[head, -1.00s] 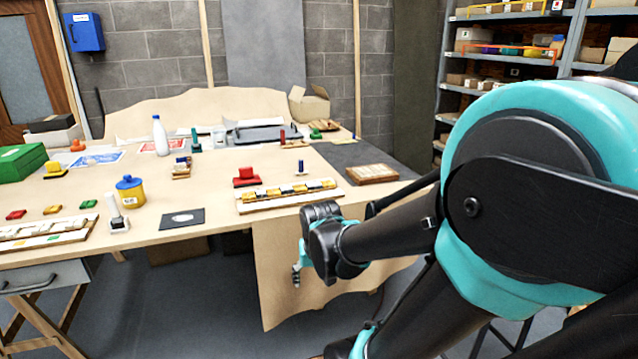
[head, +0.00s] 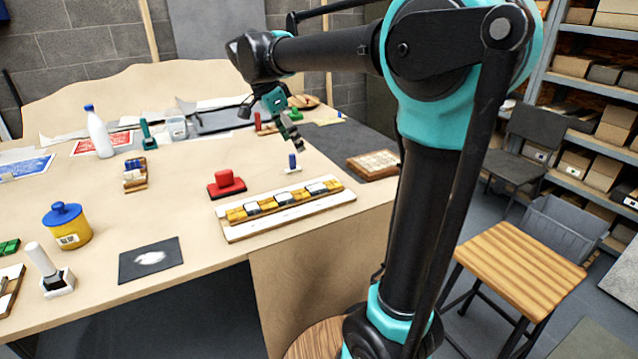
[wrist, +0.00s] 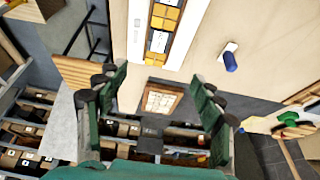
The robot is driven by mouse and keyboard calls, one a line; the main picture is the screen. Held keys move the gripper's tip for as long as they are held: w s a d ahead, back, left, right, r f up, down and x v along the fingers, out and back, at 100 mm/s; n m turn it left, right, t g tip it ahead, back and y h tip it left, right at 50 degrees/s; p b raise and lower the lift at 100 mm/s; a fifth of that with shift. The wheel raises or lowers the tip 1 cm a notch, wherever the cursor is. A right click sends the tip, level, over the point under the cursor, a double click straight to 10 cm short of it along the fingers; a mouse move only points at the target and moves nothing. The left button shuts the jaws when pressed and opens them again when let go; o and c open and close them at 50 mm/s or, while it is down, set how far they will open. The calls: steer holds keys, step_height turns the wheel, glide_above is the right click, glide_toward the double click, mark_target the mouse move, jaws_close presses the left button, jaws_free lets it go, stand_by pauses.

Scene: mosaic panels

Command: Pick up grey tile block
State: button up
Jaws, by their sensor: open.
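My gripper (head: 290,135) is raised above the right part of the workbench, beyond the mosaic panel. In the wrist view its green fingers (wrist: 160,85) are wide apart with nothing between them. The mosaic panel (head: 236,232) is a white strip at the bench's front edge, with yellow blocks (head: 267,204) and pale grey-white tile blocks (head: 283,198) in a row. In the wrist view a pale tile block (wrist: 158,41) sits between yellow ones at the top, ahead of the fingers. I cannot tell which pale block is the grey one.
A red-handled stamp (head: 228,182) stands behind the panel. A small blue-topped piece (head: 292,162) stands near my gripper. A framed tile board (head: 374,164) lies at the right edge. A dark card (head: 150,260) and yellow pot (head: 66,226) are at left. A stool (head: 520,262) stands right.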

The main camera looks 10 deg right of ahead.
glide_toward(316, 187)
steer(key=shift+x, duration=4)
steer(key=shift+s+a, duration=0.1)
steer(key=c, duration=1.3)
step_height(316, 187, up, 20)
